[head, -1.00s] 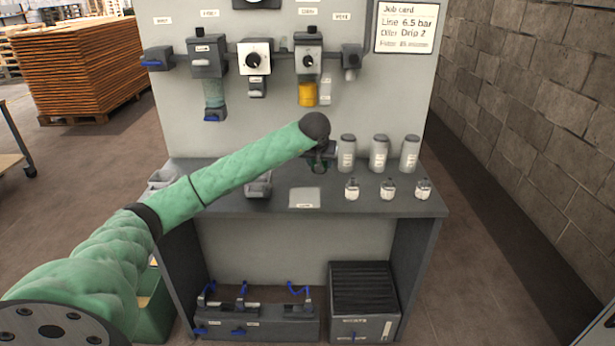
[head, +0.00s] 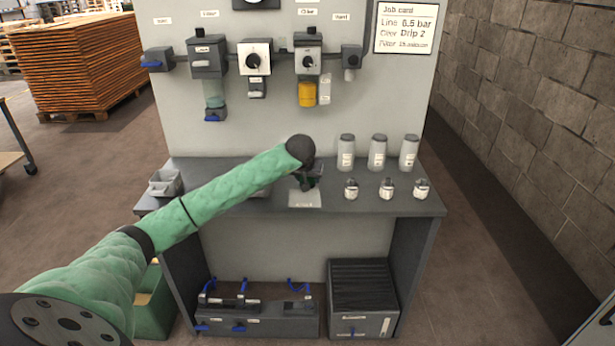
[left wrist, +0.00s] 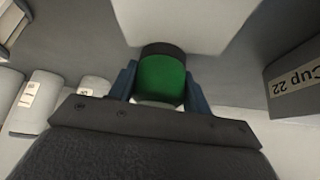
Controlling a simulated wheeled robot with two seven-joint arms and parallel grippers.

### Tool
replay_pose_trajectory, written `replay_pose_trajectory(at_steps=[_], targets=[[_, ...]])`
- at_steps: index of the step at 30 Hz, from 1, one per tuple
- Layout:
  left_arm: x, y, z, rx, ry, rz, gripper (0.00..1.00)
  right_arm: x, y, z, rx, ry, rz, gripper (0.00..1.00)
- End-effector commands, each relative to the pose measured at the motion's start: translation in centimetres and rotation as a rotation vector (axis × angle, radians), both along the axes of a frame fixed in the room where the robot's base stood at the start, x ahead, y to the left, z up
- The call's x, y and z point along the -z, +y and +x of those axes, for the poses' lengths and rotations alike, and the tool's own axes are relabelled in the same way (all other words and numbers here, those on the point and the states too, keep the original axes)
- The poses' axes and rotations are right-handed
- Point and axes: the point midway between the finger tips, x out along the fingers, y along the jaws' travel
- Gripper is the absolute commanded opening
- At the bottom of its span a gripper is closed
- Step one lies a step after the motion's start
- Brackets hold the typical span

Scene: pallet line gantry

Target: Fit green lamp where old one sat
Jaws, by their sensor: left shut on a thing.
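My left gripper (head: 307,182) is low over the front middle of the grey bench, just above or at a pale pad (head: 305,199). In the left wrist view my left gripper (left wrist: 158,85) is shut on a green lamp (left wrist: 161,78), a short green cylinder with a dark band at its far end, held between two blue fingers. In the head view the lamp is mostly hidden by the gripper and arm. I cannot tell whether the lamp touches the pad. The place where an old lamp sat cannot be made out. My right gripper is not in view.
Grey canisters (head: 377,152) and several small jars (head: 386,188) stand on the bench to the right. A grey tray (head: 165,184) is at the left. Behind stands a panel with dial units (head: 254,58) and a yellow bowl (head: 307,94). A box labelled Cup 22 (left wrist: 294,82) shows in the wrist view.

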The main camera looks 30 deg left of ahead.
Motion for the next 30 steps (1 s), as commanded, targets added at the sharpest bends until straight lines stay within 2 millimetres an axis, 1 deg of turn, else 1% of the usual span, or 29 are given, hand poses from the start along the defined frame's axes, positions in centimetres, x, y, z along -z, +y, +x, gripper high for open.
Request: replay_pose_trajectory(at_steps=[9,10,12,13,20,24,25,30], targets=[[0.3,0.0,0.0,0.001,0.0,0.001,0.24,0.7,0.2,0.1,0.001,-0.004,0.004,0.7],[0.2,0.0,0.0,0.001,0.0,0.001,0.52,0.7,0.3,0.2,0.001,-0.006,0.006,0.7],[0.2,0.0,0.0,0.001,0.001,0.0,0.66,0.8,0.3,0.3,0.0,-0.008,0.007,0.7],[0.2,0.0,0.0,0.001,0.001,0.0,0.7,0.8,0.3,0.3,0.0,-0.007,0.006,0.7],[0.2,0.0,0.0,0.001,0.0,0.001,0.7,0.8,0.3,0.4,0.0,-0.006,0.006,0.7],[-0.2,0.0,0.0,0.0,0.0,0.0,0.7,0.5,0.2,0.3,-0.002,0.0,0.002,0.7],[-0.3,0.0,-0.1,0.0,-0.001,0.0,0.7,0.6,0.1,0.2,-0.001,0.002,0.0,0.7],[-2.3,-0.4,-1.3,0.0,-0.003,0.003,0.7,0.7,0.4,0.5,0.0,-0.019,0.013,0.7]])
